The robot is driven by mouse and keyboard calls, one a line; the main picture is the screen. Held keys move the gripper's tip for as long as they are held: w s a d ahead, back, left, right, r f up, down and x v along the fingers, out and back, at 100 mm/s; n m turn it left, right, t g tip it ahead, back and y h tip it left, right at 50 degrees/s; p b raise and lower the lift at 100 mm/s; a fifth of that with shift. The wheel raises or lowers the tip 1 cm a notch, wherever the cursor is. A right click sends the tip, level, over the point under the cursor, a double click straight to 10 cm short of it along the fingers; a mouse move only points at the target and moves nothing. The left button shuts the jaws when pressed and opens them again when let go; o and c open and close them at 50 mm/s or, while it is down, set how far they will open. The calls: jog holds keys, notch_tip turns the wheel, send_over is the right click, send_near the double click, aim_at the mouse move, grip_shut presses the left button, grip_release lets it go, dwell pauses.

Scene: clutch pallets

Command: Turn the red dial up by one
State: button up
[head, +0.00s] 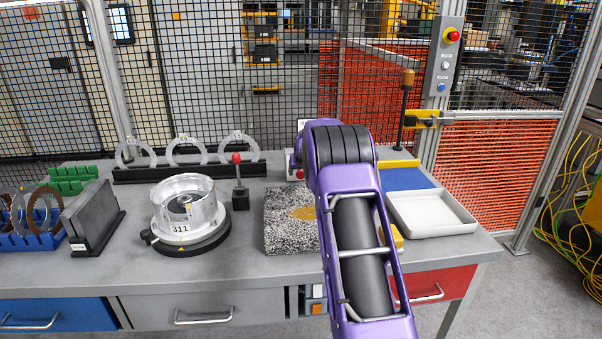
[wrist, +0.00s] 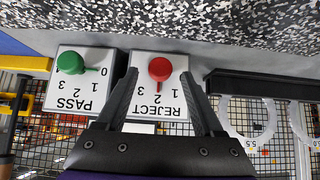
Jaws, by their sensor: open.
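The red dial (wrist: 159,69) is a round knob on a white plate marked REJECT (wrist: 160,108), upside down in the wrist view. Its short pointer appears to point down in the picture, towards the digits; I cannot tell exactly which one. My gripper (wrist: 159,74) is open, with one finger on each side of the red dial in the picture. Gaps show between the fingers and the dial; I cannot tell their depth. In the head view my arm hides the gripper and most of the dial area.
A green dial (wrist: 71,63) on a PASS plate (wrist: 80,100) stands close beside, its pointer towards 0. A speckled slab (head: 290,235) lies in front of the dials. A dark ring rack (head: 140,174) is at their left in the head view. A white tray (head: 432,214) lies right.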

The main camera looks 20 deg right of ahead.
jog(key=shift+x, duration=0.9)
grip_shut()
